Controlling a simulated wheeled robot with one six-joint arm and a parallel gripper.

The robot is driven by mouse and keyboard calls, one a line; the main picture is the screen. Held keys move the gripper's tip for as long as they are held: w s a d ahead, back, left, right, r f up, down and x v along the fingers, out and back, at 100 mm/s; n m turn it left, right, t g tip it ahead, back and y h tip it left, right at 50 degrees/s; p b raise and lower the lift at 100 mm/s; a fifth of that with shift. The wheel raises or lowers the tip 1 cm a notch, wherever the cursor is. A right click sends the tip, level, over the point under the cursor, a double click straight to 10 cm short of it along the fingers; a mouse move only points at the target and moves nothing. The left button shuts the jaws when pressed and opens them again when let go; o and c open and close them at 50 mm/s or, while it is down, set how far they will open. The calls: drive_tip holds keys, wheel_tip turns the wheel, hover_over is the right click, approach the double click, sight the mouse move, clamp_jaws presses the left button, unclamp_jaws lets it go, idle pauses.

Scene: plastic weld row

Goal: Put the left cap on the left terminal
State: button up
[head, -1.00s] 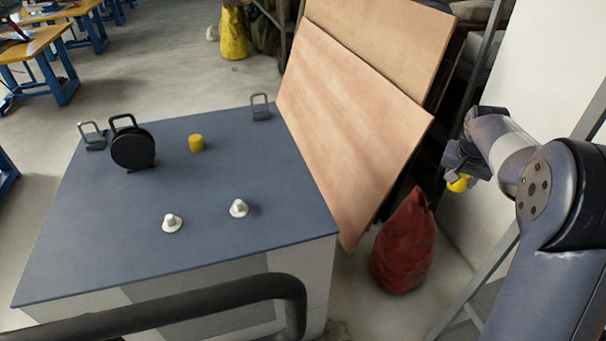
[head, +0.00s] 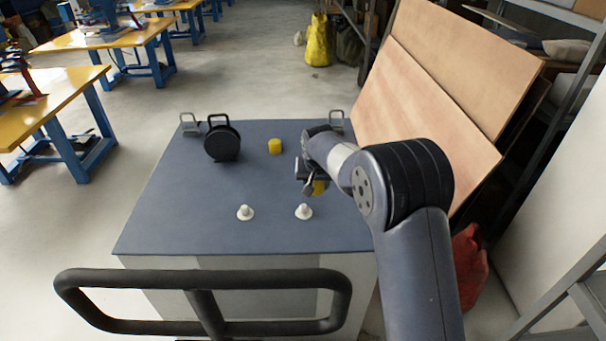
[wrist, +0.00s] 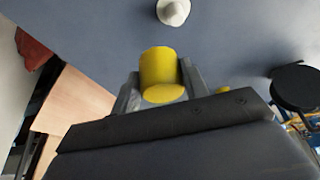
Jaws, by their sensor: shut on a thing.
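My gripper (head: 312,184) is shut on a yellow cap (head: 319,188), held above the grey-blue table top (head: 190,225). In the wrist view the held cap (wrist: 161,72) sits between the two fingers. A second yellow cap (head: 275,146) stands on the table farther back and to the left of my gripper. The left terminal (head: 245,212), a white stub on a round base, is near the front of the table. The right terminal (head: 304,211) is just nearer than the held cap. One white terminal (wrist: 173,11) shows at the top of the wrist view, apart from the cap.
A black round thing with a handle (head: 222,143) stands at the back left of the table. Metal loops (head: 189,123) (head: 336,121) stand at the back corners. Wooden boards (head: 425,120) lean at the right. The table's left front is clear.

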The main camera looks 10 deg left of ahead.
sight(303, 208)
drive_tip(key=a, duration=0.1)
drive_tip(key=s+a, duration=0.1)
drive_tip(key=a, duration=0.1)
drive_tip(key=shift+a+f+n, duration=0.2)
drive_tip(key=shift+a+n, duration=0.05)
drive_tip(key=shift+n, duration=0.05)
drive_tip(key=shift+f+b, duration=0.65)
drive_tip(key=shift+f, duration=1.05)
drive_tip(key=shift+s+d, duration=0.1)
drive_tip(key=shift+s, duration=0.2)
drive_tip(key=shift+d+f+b, duration=0.1)
drive_tip(key=shift+f+b, duration=1.5)
drive_tip(key=shift+b, duration=0.1)
drive_tip(key=shift+f+b, duration=0.9)
drive_tip(key=shift+f, duration=0.1)
idle(1.0)
drive_tip(key=shift+s, duration=0.1)
drive_tip(key=o, duration=1)
drive_tip(key=shift+o, duration=0.2)
